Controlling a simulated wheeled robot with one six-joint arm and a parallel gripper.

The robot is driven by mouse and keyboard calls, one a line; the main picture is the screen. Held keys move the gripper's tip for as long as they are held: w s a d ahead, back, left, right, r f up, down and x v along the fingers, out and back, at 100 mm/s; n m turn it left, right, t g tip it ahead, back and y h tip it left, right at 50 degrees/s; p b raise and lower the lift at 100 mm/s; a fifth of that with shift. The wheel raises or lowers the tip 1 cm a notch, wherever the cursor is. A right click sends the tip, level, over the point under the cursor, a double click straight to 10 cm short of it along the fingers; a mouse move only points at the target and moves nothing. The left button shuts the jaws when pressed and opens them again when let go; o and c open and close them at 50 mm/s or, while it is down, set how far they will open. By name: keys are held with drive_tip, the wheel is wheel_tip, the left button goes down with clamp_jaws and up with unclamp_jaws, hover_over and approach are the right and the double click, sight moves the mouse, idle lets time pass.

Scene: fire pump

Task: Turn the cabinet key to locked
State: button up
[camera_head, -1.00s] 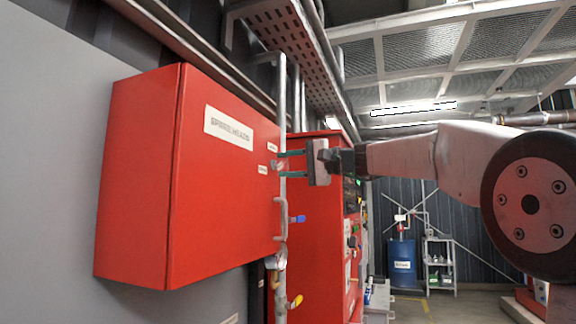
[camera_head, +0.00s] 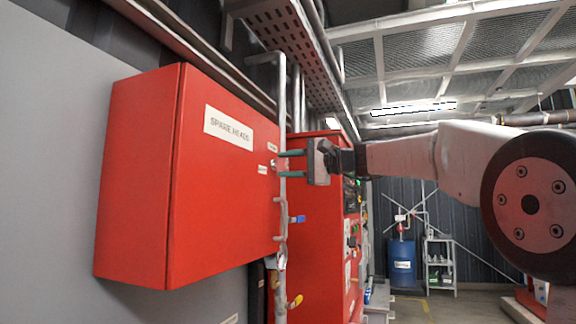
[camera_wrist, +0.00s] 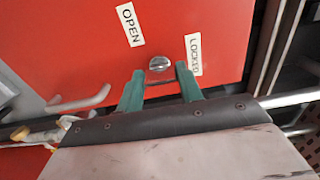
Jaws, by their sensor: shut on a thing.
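The red cabinet (camera_head: 215,210), labelled SPARE HEADS, hangs on the grey wall at the left in the head view. Its silver key (camera_wrist: 160,63) sits in the door between an OPEN label (camera_wrist: 130,24) and a LOCKED label (camera_wrist: 194,55) in the wrist view. My gripper (camera_head: 281,164) is at the right side of the door, its green fingers pointing at it. In the wrist view my gripper (camera_wrist: 160,73) has one fingertip on each side of the key and is shut on it. The fingers partly hide the key in the head view, and its exact angle is hard to read.
A door handle (camera_head: 281,220) sits below the key. A vertical pipe (camera_head: 282,100) with blue and yellow valve levers runs close behind my fingers. A second red cabinet (camera_head: 315,240) stands beyond. A blue drum (camera_head: 402,265) and shelf (camera_head: 439,262) stand far back.

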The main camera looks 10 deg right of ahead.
drive_tip(key=o, duration=1)
drive_tip(key=shift+d, duration=0.1)
drive_tip(key=v, duration=0.7)
drive_tip(key=shift+s+d, duration=0.2)
drive_tip(key=shift+d, duration=0.1)
drive_tip(key=shift+f, duration=0.1)
